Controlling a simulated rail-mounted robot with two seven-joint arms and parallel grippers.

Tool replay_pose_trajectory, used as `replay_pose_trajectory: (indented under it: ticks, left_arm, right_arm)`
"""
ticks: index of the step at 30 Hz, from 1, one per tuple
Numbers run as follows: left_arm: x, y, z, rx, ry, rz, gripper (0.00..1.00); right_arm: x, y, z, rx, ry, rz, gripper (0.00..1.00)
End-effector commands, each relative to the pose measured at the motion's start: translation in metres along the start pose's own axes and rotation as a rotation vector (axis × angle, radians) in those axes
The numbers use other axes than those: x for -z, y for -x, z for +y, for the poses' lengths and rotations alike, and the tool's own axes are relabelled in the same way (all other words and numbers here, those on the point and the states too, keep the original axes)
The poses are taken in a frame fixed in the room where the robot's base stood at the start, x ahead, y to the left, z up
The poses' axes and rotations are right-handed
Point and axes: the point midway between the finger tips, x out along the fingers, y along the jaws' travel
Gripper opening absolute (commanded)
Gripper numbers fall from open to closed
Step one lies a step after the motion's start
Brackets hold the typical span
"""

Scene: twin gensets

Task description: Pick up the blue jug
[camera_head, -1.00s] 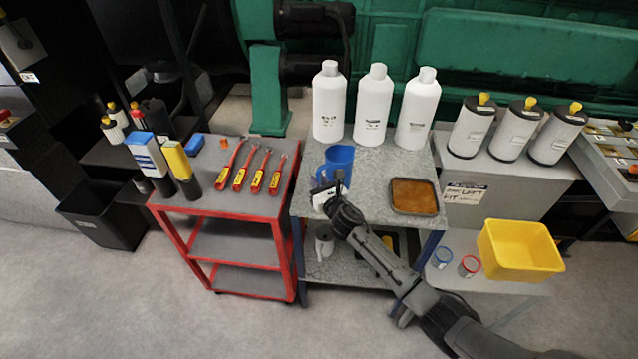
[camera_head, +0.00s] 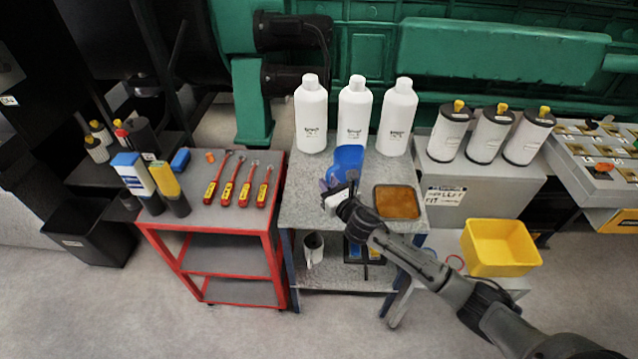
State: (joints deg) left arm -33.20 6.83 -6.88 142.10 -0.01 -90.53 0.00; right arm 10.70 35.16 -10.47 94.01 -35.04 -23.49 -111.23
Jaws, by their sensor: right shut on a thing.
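The blue jug (camera_head: 349,158) is at the grey speckled table, in front of the white bottles. It looks slightly tilted, and its lower part is partly hidden by my right gripper. My right gripper (camera_head: 334,190) reaches in from the lower right and is shut on the jug at its near left side. The exact grip and any gap between the jug and the tabletop are hard to see. My left gripper is not in view.
Several white bottles (camera_head: 354,112) stand behind the jug. A brown-filled tray (camera_head: 397,202) lies right of it. A red cart (camera_head: 215,229) with red-handled tools stands left. A yellow bin (camera_head: 501,247) is at right. A grey mug (camera_head: 313,247) sits on the lower shelf.

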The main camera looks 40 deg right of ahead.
Motion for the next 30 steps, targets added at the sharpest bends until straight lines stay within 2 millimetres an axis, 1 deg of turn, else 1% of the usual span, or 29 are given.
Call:
replay_pose_trajectory:
  ticks: [3, 12, 21, 30]
  left_arm:
    - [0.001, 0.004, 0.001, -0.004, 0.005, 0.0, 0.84]
    - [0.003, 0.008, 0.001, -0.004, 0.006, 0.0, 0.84]
    - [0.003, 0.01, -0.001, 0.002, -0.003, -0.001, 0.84]
    - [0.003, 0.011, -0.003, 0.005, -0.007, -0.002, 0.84]
  right_arm:
    - [-0.008, 0.007, -0.007, 0.0, 0.005, -0.002, 0.0]
    - [-0.018, 0.021, -0.019, 0.001, 0.004, -0.003, 0.0]
    - [-0.024, 0.029, -0.025, 0.0, 0.002, -0.002, 0.0]
    - [-0.026, 0.032, -0.028, 0.003, 0.001, -0.002, 0.0]
